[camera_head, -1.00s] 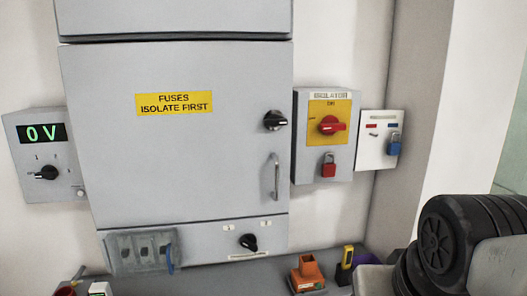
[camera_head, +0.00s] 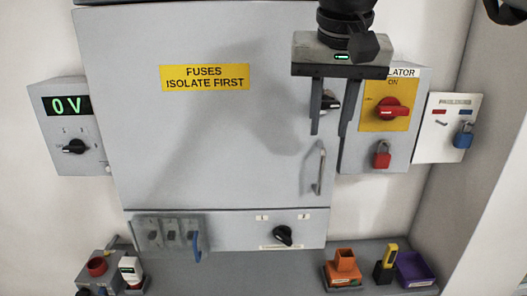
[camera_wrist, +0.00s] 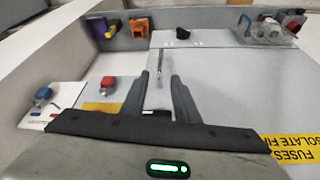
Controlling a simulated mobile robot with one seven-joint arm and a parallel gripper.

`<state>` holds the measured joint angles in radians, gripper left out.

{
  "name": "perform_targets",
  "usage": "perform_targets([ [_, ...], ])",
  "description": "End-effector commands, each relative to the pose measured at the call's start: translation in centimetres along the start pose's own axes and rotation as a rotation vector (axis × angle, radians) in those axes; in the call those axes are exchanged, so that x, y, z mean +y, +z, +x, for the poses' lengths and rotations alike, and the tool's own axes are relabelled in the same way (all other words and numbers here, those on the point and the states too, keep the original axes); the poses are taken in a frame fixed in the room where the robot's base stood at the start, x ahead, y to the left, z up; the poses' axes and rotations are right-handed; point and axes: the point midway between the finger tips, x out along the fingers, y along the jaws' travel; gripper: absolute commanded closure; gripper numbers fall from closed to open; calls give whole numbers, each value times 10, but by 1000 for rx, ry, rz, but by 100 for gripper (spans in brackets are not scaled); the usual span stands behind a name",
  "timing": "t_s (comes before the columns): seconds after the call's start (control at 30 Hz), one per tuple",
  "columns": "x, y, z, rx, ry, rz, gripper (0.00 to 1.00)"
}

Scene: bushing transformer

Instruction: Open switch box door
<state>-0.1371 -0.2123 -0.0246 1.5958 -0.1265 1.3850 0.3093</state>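The grey switch box door (camera_head: 200,140) is shut and bears a yellow "FUSES ISOLATE FIRST" label (camera_head: 205,77). Its metal bar handle (camera_head: 320,168) stands upright near the right edge, below my gripper. The black door knob (camera_head: 328,103) is partly hidden behind my gripper's fingers. My gripper (camera_head: 329,133) is open and empty, in front of the door's upper right edge, fingers pointing down in the head view. In the wrist view the handle (camera_wrist: 161,68) appears beyond and between the open fingertips (camera_wrist: 160,76). I cannot tell if the fingers touch the knob.
The isolator box (camera_head: 386,112) with a red switch and red padlock is just right of my gripper. A white panel with a blue padlock (camera_head: 463,135) is farther right. A 0 V meter box (camera_head: 72,125) hangs left. A shelf (camera_head: 230,275) below holds several small items.

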Motion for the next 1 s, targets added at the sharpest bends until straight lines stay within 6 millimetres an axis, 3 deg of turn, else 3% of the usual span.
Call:
perform_targets([
  [0.2, 0, 1, 51, -5, 1, -1, 72],
  [0.5, 0, 1, 111, -3, 1, -1, 72],
  [0.7, 0, 0, 133, -1, 0, 0, 72],
  [1.0, 0, 0, 139, 1, -1, -1, 72],
])
